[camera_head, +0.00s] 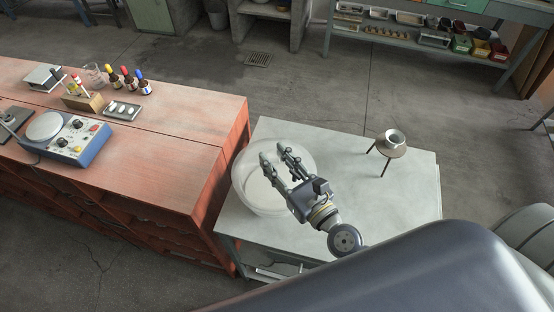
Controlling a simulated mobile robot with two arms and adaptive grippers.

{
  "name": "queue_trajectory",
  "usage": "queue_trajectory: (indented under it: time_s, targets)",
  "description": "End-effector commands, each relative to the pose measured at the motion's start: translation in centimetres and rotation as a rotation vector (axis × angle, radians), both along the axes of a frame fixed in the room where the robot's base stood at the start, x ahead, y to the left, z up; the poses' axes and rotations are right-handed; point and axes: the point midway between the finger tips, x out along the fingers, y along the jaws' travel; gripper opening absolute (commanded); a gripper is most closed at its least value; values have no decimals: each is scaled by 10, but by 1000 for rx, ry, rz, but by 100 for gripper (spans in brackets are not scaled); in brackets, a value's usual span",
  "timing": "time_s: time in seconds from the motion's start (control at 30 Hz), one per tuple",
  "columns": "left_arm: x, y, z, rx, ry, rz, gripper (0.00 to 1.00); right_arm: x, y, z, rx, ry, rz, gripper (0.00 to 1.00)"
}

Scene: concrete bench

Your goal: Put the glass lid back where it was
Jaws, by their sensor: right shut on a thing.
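My right gripper (279,165) reaches over a round, see-through glass vessel (246,200) with a pale inside, on the left part of the grey bench. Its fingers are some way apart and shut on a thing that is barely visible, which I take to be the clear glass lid. I cannot make out the lid's outline apart from the vessel's, nor whether the two touch. My left gripper is not in view.
The grey bench top (400,195) is otherwise clear. Left, a red cabinet (185,150) holds a blue instrument (72,143), small bottles (130,80) and a dish tray (122,110).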

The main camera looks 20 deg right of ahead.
Motion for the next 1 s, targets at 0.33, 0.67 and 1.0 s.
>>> queue_trajectory:
  time_s: [0.33, 0.67, 1.0]
  targets:
    - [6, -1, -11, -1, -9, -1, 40, 0, 0, -9, 0, -4, -1, 0]
    - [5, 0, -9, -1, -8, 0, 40, 0, 0, -10, -1, 0, 0, 51]
    - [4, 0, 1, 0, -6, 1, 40, 0, 0, 1, 0, 0, 0, 51]
